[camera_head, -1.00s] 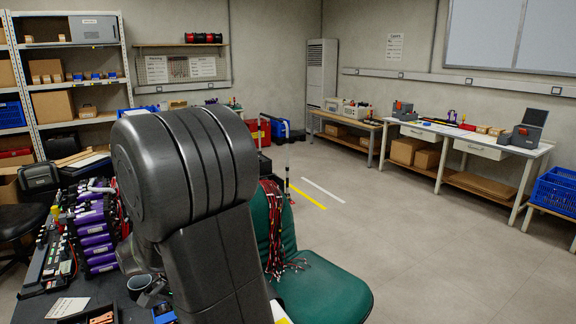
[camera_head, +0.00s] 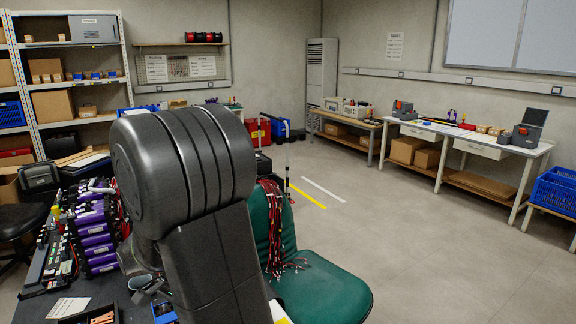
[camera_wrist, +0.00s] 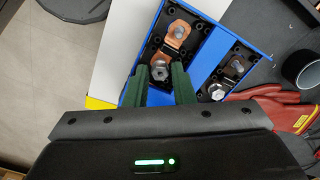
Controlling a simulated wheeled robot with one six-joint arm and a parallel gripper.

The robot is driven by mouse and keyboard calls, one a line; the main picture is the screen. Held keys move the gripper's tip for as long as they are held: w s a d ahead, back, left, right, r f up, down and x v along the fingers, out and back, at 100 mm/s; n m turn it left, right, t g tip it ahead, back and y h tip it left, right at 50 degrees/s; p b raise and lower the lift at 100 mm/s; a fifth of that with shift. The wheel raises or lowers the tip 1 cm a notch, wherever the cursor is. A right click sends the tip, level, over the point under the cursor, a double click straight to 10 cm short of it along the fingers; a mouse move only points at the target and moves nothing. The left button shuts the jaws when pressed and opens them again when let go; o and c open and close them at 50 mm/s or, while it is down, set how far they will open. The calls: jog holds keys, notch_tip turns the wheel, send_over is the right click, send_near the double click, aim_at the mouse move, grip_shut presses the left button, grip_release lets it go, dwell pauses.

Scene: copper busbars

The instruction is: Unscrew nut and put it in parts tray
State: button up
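My gripper (camera_wrist: 160,72) shows in the wrist view with two green fingers held apart. A silver hex nut (camera_wrist: 160,70) lies between the fingertips, at the near end of a copper busbar (camera_wrist: 172,40). Contact with the fingers cannot be made out. The busbar lies in a black recess of a blue block (camera_wrist: 212,50). A second silver hex fastener (camera_wrist: 217,91) sits on the block to the right. I cannot identify the parts tray with certainty.
Red gloves (camera_wrist: 275,105) and a black ring-shaped item (camera_wrist: 300,70) lie right of the block. In the head view, a dark tray with copper-coloured pieces (camera_head: 103,318) and purple modules (camera_head: 97,240) are on the bench. A green chair (camera_head: 322,295) stands beside it.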

jog(key=m, duration=0.6)
grip_shut()
jog(key=n+p, duration=0.1)
jog(key=n, duration=0.2)
jog(key=shift+n, duration=1.7)
jog(key=shift+r, duration=0.15)
jog(key=shift+r+p, duration=0.5)
jog(key=shift+p, duration=0.1)
